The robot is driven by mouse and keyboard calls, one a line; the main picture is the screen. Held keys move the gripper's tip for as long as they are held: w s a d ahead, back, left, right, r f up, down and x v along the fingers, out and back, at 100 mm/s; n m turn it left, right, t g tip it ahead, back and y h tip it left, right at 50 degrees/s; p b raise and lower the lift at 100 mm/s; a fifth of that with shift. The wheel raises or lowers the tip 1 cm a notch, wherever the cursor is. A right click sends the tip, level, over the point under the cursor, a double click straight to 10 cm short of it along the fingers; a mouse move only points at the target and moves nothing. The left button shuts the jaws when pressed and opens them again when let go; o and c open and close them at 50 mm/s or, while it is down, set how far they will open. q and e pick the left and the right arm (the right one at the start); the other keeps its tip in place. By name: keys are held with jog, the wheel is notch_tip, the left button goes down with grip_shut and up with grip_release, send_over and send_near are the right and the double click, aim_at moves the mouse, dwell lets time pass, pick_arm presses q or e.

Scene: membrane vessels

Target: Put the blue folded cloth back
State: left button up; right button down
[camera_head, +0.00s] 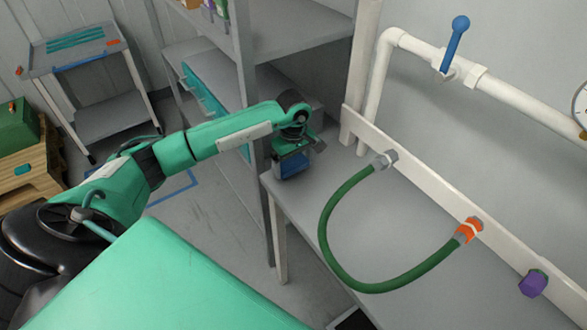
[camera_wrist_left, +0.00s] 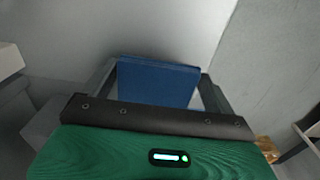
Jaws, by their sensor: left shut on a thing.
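The blue folded cloth (camera_wrist_left: 157,82) is between the two fingers of my left gripper in the left wrist view. It looks like a flat, dark blue folded block. In the head view the cloth (camera_head: 291,166) shows below my left gripper (camera_head: 293,158), at the left end of the grey bench (camera_head: 390,225). The gripper is shut on the cloth. I cannot tell whether the cloth touches the bench top. My right gripper is not in view.
A green hose (camera_head: 330,240) loops over the bench from the wall rail. An orange fitting (camera_head: 468,231) and a purple fitting (camera_head: 533,283) sit on the rail. A grey shelf unit (camera_head: 290,43) stands behind my left arm. A small cart (camera_head: 85,55) stands far left.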

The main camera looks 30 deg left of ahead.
aim_at(293, 165)
pick_arm(q)
notch_tip(293, 165, down, 3)
jog(key=shift+f+p, duration=0.2)
jog(key=shift+p, duration=0.2)
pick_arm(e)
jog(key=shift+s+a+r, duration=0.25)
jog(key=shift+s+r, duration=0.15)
pick_arm(q)
jog(key=shift+f, duration=0.1)
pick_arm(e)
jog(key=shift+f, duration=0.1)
pick_arm(q)
jog(key=shift+f+b, duration=0.15)
jog(key=shift+b, duration=0.15)
jog(key=o, duration=0.7)
jog(key=shift+r, duration=0.2)
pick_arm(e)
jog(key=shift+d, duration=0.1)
